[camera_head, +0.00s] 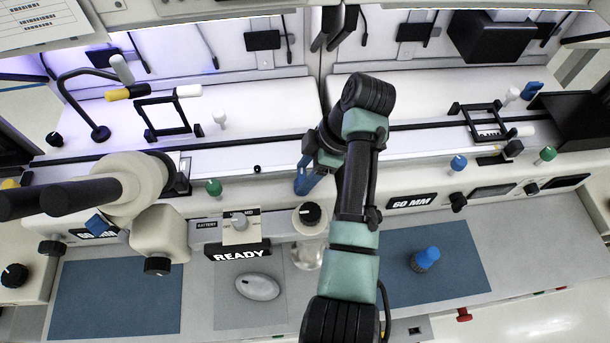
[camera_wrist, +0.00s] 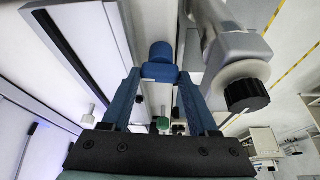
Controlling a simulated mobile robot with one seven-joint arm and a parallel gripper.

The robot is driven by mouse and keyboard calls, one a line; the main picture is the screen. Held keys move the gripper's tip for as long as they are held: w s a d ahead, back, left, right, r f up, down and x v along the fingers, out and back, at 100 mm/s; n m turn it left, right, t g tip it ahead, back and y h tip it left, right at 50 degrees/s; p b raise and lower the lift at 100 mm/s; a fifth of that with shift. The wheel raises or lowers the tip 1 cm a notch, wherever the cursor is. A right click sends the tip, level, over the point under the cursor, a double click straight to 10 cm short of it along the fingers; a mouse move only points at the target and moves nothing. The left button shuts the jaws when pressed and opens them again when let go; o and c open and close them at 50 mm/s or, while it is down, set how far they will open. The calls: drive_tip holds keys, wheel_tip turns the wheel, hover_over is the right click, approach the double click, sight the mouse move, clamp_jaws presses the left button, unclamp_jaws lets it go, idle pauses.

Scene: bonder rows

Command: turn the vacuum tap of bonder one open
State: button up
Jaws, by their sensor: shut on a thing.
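My gripper (camera_head: 303,182) is over the front of the left bonder, near its right end. In the wrist view my gripper's (camera_wrist: 160,76) blue fingers close on a dark blue, round-topped knob (camera_wrist: 160,54) between their tips. In the head view the arm and blue fingers hide this knob, and I cannot tell how far it is turned. A green knob (camera_head: 213,187) stands on the left bonder's front, left of my gripper; it also shows between the fingers in the wrist view (camera_wrist: 163,124). No label naming bonder one is readable.
A black dial (camera_head: 309,213) is just below my gripper. The right bonder has a blue knob (camera_head: 458,163).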

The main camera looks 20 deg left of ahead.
drive_tip(key=shift+n+b, duration=0.35)
drive_tip(key=shift+n, duration=0.25)
drive_tip(key=shift+g, duration=0.3)
drive_tip(key=o, duration=1.4)
drive_tip(key=p+v, duration=0.3)
drive_tip(key=v, duration=1)
drive_tip(key=shift+a+p, duration=0.2)
drive_tip(key=shift+p, duration=0.15)
